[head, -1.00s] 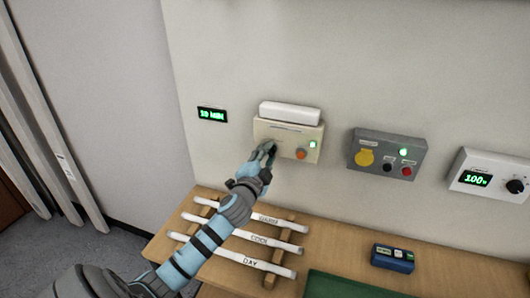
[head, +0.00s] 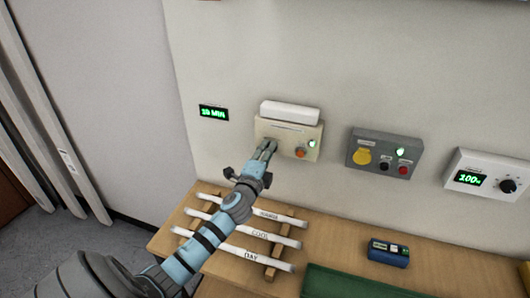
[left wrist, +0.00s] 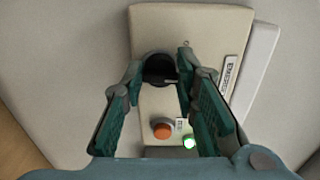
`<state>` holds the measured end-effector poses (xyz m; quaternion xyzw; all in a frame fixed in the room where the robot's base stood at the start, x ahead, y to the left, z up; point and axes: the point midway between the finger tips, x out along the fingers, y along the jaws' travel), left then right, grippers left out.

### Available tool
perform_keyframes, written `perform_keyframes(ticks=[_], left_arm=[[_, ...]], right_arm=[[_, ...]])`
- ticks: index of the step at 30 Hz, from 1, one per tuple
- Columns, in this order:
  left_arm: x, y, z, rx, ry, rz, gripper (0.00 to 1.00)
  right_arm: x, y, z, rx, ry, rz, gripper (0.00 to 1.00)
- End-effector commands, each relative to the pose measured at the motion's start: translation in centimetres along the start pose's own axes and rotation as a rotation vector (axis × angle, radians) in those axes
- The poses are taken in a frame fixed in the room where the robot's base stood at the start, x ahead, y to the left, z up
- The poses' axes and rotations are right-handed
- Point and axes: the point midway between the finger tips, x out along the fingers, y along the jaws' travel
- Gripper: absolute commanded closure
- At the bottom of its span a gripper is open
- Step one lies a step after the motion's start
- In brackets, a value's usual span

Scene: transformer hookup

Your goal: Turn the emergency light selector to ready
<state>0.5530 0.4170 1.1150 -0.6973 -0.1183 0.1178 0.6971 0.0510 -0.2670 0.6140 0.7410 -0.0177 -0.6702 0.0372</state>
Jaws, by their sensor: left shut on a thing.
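The emergency light unit (head: 288,130) is a cream box on the wall with a white lamp bar (head: 289,112) on top. Its selector (left wrist: 158,68) is a round black knob, seen in the left wrist view with a pale mark on its right side; in the head view my gripper hides it. My left gripper (head: 268,148) is shut on the selector, its fingers on either side of the knob. An orange button (left wrist: 162,130) and a lit green lamp (left wrist: 189,142) are beside it on the unit. My right gripper is not in view.
A green display (head: 213,113) is left of the unit. A grey box (head: 385,151) with yellow, black and red controls and a white dial unit (head: 488,176) are to the right. Below, a wooden bench (head: 335,245) carries labelled white strips (head: 237,233) and a blue device (head: 389,253).

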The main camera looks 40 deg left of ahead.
Motion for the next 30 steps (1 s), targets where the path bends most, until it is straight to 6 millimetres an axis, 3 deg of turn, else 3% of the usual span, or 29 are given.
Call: perform_keyframes(ticks=[7,8,11,22,26,30], left_arm=[[-0.1,0.1,-0.1,-0.003,0.003,0.001,1.00],[-0.1,0.1,-0.1,-0.003,0.003,0.002,0.70],[-0.1,0.1,-0.1,-0.003,0.002,0.002,0.54],[-0.6,0.2,0.1,-0.002,-0.001,0.002,0.53],[-3.2,0.2,0.0,0.000,0.001,0.003,0.53],[-7.2,0.2,0.0,0.000,0.002,0.004,0.53]], right_arm=[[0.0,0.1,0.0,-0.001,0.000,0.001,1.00],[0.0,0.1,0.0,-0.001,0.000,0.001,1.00],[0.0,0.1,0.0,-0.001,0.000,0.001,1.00],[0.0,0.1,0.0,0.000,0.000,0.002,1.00],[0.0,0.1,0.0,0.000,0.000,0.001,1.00],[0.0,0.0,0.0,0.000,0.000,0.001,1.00]])
